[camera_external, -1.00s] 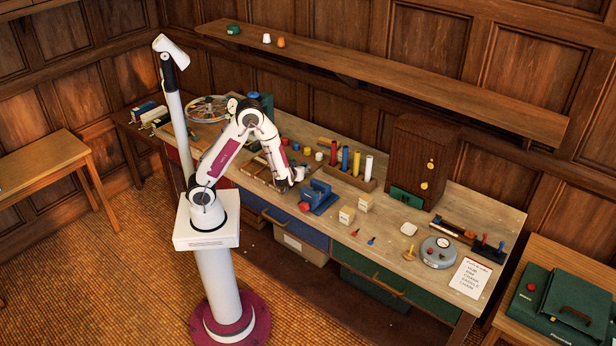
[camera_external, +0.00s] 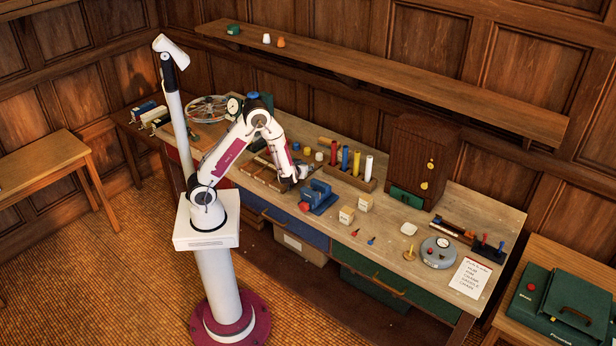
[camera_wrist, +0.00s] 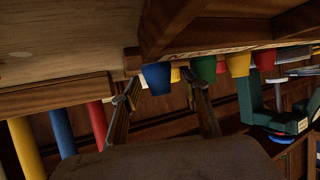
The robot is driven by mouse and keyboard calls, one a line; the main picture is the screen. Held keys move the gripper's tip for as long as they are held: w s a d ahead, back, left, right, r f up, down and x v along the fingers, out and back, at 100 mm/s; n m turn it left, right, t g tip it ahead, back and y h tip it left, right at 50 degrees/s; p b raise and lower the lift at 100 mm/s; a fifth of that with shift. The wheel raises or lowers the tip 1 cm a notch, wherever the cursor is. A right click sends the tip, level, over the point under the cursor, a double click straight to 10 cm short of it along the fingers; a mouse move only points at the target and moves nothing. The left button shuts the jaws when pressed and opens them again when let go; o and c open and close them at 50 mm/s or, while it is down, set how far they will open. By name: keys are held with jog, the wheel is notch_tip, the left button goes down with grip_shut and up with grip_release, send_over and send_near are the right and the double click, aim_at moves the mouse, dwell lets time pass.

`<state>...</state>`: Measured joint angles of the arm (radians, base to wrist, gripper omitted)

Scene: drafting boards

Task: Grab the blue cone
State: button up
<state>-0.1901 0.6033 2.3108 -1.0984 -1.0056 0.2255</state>
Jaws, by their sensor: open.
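In the wrist view, which looks upside down, a blue tapered piece (camera_wrist: 157,78) shows beyond and between the fingers of my gripper (camera_wrist: 163,99), nearer the left finger. It looks like the blue cone, but only its tapered body shows. The gripper is open and nothing is visibly held. In the external view my gripper (camera_external: 303,171) is low over the bench, behind the blue vise; its fingers are too small to read. A small blue pointed piece (camera_external: 371,240) lies apart on the bench to the right; I cannot tell whether it is the same piece.
The blue vise (camera_external: 319,196) stands close in front of my gripper. A rack of tall coloured cylinders (camera_external: 345,160) is just to its right.

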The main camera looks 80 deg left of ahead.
dwell(0.4)
jog(key=c, duration=1.2)
jog(key=shift+r, duration=0.15)
jog(key=shift+r, duration=4.85)
